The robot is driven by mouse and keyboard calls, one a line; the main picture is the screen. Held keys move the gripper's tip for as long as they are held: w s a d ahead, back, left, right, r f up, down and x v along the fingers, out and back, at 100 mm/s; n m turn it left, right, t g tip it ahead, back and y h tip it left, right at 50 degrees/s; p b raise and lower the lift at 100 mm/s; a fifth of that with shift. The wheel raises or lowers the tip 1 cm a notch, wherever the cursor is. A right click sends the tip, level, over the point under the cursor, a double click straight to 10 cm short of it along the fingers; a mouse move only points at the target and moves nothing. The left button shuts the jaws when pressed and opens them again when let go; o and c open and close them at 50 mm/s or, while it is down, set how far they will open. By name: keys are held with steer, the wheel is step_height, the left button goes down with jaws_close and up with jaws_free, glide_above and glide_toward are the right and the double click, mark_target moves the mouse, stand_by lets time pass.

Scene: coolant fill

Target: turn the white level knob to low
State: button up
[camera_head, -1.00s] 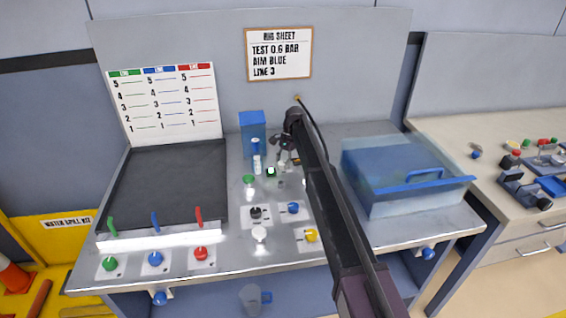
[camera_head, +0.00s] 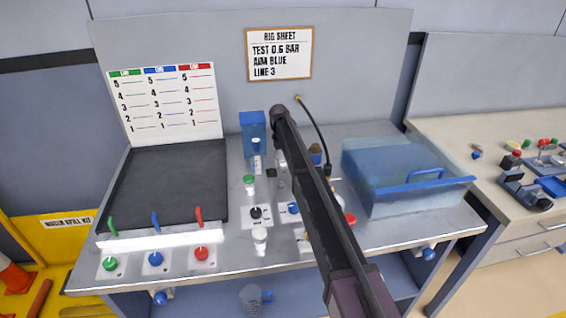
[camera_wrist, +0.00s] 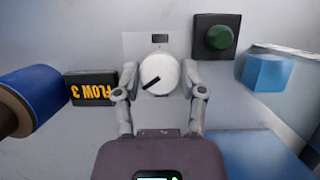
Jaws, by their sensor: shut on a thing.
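In the wrist view a round white knob (camera_wrist: 162,72) sits on a pale plate, with a black pointer mark slanting to its lower left. My gripper (camera_wrist: 160,92) has one finger on each side of the knob and is shut on it. In the head view my arm covers the gripper, so the grip shows only in the wrist view. A small dark label is on the plate above the knob, too small to read.
In the wrist view a green button on a dark box (camera_wrist: 216,38) and a blue block (camera_wrist: 268,72) are close on the right. A label reading FLOW 3 (camera_wrist: 91,88), upside down, and a blue cylinder (camera_wrist: 34,92) are on the left. A clear blue bin (camera_head: 390,175) stands right of my arm.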

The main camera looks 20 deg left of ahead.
steer(key=shift+n+t, duration=0.3)
steer(key=shift+n, duration=0.6)
steer(key=o, duration=1.1)
steer(key=shift+o, duration=0.2)
